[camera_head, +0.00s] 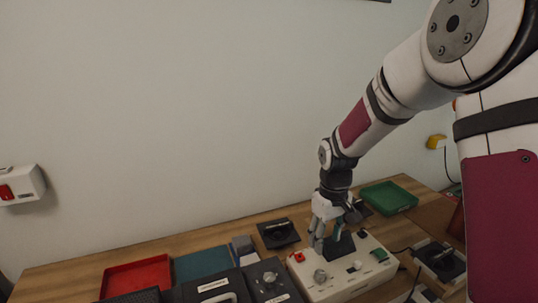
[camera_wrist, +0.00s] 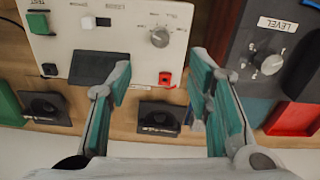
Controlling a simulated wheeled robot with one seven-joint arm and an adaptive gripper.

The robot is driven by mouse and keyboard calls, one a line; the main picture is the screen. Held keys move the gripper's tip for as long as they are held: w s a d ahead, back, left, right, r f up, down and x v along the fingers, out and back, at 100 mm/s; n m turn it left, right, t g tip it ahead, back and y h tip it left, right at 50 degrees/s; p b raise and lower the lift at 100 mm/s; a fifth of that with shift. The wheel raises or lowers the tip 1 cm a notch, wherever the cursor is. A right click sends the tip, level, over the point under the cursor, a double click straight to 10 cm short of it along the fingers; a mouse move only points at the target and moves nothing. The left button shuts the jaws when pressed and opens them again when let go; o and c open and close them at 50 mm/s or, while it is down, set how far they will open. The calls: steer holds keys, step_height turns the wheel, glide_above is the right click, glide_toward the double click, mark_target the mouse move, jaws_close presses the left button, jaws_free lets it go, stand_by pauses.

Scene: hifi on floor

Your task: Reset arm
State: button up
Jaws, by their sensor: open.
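My gripper (camera_head: 327,238) hangs fingers down over the white control panel (camera_head: 345,286) on the wooden table. In the wrist view my gripper (camera_wrist: 162,74) has its two teal-padded fingers spread apart with nothing held between them. The panel also shows in the wrist view (camera_wrist: 120,48). A red button (camera_wrist: 165,78) on the panel's edge appears between the fingertips. A grey knob (camera_wrist: 160,37) and a dark rectangle (camera_wrist: 92,68) are beside it. Whether the fingers touch the panel is not clear.
A dark panel labelled LEVEL (camera_wrist: 262,95) stands beside the white panel. A red tray (camera_head: 138,276) lies at the left, a green tray (camera_head: 388,196) at the back right. Black devices (camera_head: 278,233) lie behind and right of the panel. The air above the table's left side is free.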

steer(key=s+r+m+t, duration=0.3)
steer(key=s+r, duration=1.5)
steer(key=r, duration=0.1)
steer(key=s+r+m+t, duration=0.1)
steer(key=s, duration=0.7)
steer(key=shift+m+t, duration=0.3)
steer(key=shift+t, duration=0.1)
steer(key=shift+d+r, duration=0.1)
